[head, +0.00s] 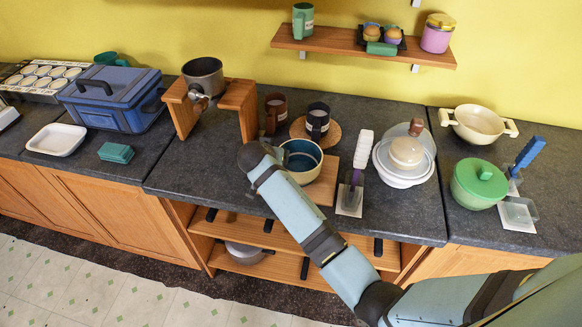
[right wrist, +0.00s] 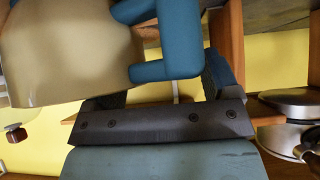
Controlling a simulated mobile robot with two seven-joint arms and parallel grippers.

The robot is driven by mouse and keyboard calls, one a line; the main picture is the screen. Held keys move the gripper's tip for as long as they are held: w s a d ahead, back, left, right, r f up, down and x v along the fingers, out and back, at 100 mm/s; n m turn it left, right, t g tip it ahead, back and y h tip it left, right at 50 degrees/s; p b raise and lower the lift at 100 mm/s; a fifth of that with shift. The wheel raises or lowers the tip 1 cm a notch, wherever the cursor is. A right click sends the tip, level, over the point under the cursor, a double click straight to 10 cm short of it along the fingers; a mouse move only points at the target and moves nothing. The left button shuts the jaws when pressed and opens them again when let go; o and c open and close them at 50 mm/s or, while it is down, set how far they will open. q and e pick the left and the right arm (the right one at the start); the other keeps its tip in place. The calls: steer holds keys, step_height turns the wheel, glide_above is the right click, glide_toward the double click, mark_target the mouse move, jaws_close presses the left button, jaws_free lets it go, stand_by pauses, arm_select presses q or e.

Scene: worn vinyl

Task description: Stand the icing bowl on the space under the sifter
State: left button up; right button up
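The icing bowl (head: 302,168), beige outside and blue inside, stands on a wooden board (head: 326,186) at the middle of the counter. The sifter (head: 203,74), a metal pan, sits in a wooden stand (head: 240,100) to the left; the space between the stand's legs looks clear. My right gripper (right wrist: 168,88) is at the bowl's left side, its tips hidden behind my wrist in the head view. In the right wrist view its fingers are apart, with the bowl's blue handle (right wrist: 168,72) between or just beyond them; contact is unclear. My left gripper is out of view.
A white-handled brush (head: 360,160) and white lidded pot (head: 405,154) are to the right. A blue box (head: 112,92) and green block (head: 116,153) lie left of the stand.

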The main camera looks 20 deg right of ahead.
steer(key=shift+s+f, duration=0.1)
steer(key=shift+f, duration=0.1)
jaws_close()
steer(key=shift+r, duration=0.1)
